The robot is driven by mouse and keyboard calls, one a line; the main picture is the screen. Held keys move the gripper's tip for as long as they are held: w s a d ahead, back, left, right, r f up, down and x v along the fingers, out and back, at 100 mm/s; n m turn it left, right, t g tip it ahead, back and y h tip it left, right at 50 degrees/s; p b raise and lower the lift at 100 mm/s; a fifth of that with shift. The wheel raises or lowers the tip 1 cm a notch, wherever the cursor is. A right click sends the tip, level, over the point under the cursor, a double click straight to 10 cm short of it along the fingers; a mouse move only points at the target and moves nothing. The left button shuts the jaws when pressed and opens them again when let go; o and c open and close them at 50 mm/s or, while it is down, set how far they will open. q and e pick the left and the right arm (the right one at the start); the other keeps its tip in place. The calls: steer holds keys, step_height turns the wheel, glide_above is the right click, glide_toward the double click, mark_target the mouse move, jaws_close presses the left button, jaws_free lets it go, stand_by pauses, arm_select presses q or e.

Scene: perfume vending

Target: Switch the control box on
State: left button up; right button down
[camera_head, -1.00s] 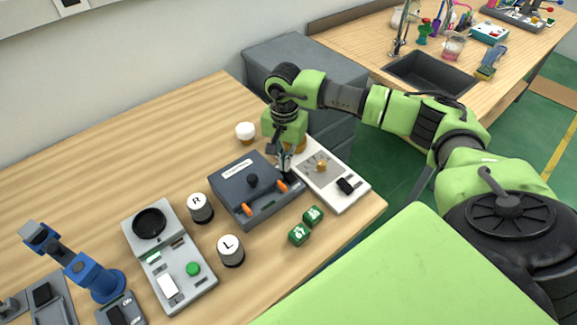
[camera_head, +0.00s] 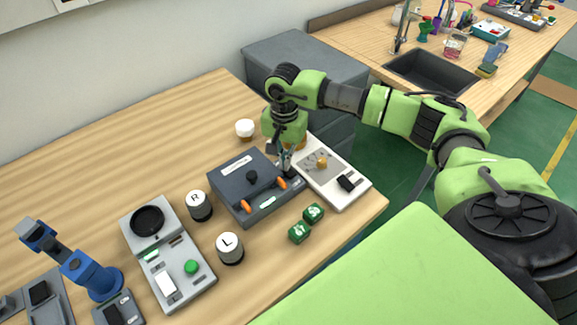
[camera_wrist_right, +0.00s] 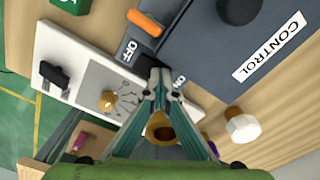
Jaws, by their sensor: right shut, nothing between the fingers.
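The control box (camera_head: 232,176) is a dark slate box with a black knob (camera_head: 252,177), orange levers and a white label. The label reads CONTROL (camera_wrist_right: 270,47) in the right wrist view. The box's black switch (camera_wrist_right: 148,67) sits between the words OFF and ON. My right gripper (camera_wrist_right: 160,76) is shut and empty, its fingertips over the switch at the ON side; they partly hide it, and I cannot tell if they touch it. In the head view, the right gripper (camera_head: 287,172) points down at the box's right edge. My left gripper is not in view.
A white panel (camera_head: 352,199) with a brass knob stands close right of the box. Green cubes (camera_head: 299,233), R and L cylinders (camera_head: 230,248), a grey scale-like device (camera_head: 190,289) and a small blue arm (camera_head: 92,278) stand nearby. A white-capped jar (camera_head: 245,128) is behind.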

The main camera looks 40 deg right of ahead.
steer(key=shift+r+p, duration=1.8)
steer(key=shift+r, duration=1.7)
steer(key=shift+s+f, duration=0.1)
